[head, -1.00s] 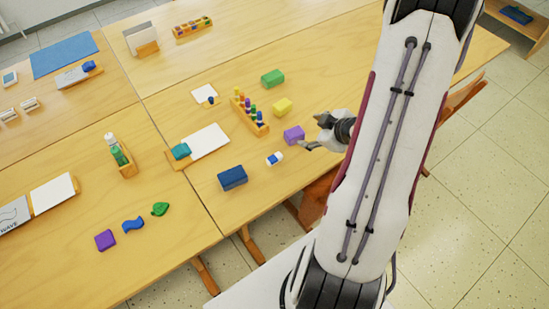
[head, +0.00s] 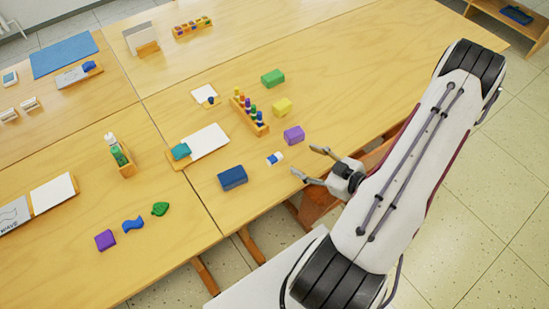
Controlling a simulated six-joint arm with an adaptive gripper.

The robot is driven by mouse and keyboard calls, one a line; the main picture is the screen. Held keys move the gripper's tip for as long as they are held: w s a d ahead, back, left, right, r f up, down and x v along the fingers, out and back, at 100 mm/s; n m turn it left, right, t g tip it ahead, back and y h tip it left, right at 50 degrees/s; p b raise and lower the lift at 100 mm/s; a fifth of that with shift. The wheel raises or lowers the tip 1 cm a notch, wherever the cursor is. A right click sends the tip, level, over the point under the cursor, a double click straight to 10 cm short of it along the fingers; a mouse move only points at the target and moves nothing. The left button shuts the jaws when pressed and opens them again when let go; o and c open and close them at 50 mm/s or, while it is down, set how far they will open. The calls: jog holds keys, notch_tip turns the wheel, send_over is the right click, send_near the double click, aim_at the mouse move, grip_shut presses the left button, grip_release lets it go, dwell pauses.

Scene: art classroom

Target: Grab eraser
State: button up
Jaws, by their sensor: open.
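A small white block with a blue band (head: 275,158), which looks like the eraser, lies on the wooden table (head: 350,75) near its front edge. My gripper (head: 309,161) is open and empty, just right of this block, with its two fingers spread and pointing left toward it. The fingers and the block are apart. A purple block (head: 294,135) sits just behind the eraser, and a dark blue block (head: 232,178) sits to its left, nearer the front edge.
A wooden rack of coloured pegs (head: 250,115) stands behind the eraser. Yellow (head: 282,107) and green (head: 273,78) blocks lie beyond. A white sheet (head: 208,141) with a teal block (head: 181,151) is to the left. The table's right side is clear.

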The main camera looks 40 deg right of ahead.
aim_at(278, 160)
jog(key=shift+s+a+f+m+t+y, duration=0.2)
jog(key=shift+s+a+m+t, duration=0.15)
jog(key=shift+a, duration=0.35)
jog(key=shift+s+a+f+m+t+y, duration=0.15)
jog(key=shift+s+a+f+t, duration=0.1)
jog(key=shift+a+t, duration=0.3)
jog(key=shift+s+a+m+t, duration=0.2)
jog(key=shift+a+m, duration=0.05)
jog(key=shift+a, duration=0.3)
jog(key=shift+s+a+m+t, duration=0.2)
jog(key=shift+a+m, duration=0.05)
jog(key=shift+a, duration=0.3)
jog(key=shift+w, duration=0.15)
jog(key=shift+x, duration=1.15)
jog(key=shift+w+f, duration=0.1)
jog(key=shift+w, duration=0.1)
jog(key=shift+x, duration=2.4)
jog(key=shift+c, duration=0.3)
jog(key=c, duration=1)
